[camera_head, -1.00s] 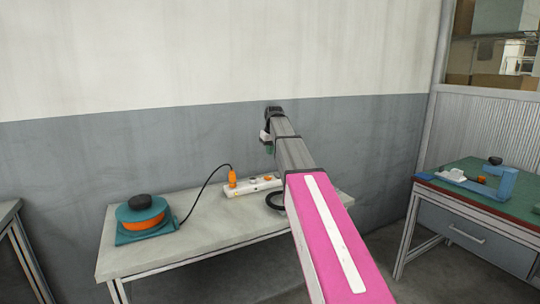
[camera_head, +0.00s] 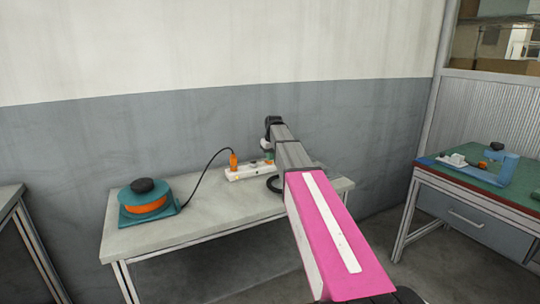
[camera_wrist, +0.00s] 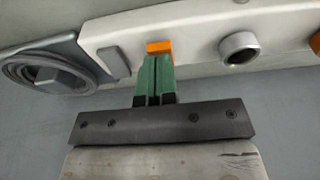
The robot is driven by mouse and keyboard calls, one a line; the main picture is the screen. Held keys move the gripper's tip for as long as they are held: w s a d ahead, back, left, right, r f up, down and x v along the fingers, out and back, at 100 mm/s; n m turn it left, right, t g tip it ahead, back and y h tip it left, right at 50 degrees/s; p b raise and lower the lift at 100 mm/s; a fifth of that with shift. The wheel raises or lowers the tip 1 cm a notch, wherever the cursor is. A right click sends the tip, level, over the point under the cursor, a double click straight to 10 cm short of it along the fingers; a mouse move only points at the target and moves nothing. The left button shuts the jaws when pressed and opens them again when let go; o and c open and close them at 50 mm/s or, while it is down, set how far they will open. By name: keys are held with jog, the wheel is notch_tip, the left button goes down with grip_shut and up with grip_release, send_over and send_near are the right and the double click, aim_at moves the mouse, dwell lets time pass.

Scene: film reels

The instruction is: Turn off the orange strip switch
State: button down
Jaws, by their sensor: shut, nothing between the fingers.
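The white power strip (camera_head: 246,173) lies on the grey table, partly hidden behind my arm in the head view. It also spans the top of the wrist view (camera_wrist: 195,29). The orange switch (camera_wrist: 159,47) sits on the strip, directly at my fingertips. My gripper (camera_wrist: 157,62) has green fingers pressed together, with nothing between them. The tips overlap the lower edge of the switch in the picture; whether they touch it I cannot tell. In the head view my gripper (camera_head: 268,156) is mostly hidden by my arm.
An orange plug (camera_head: 233,161) with a black cable stands in the strip's left end. The cable runs to a teal and orange reel (camera_head: 146,200) on the grey table (camera_head: 200,222). A green-topped bench (camera_head: 478,176) stands at the right. The wall is close behind.

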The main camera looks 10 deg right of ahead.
jog(key=shift+s+f+t, duration=0.35)
jog(key=shift+f+t, duration=0.1)
jog(key=shift+t, duration=0.15)
jog(key=shift+w+r, duration=0.1)
jog(key=shift+w, duration=0.1)
jog(key=shift+w, duration=0.1)
jog(key=shift+w+a+r, duration=0.2)
jog(key=shift+w+r, duration=0.05)
jog(key=shift+w, duration=0.35)
jog(key=shift+r, duration=0.1)
jog(key=shift+r, duration=0.3)
jog(key=s+d+v, duration=0.1)
jog(key=s+v, duration=0.1)
jog(key=v, duration=1.1)
jog(key=shift+f, duration=0.4)
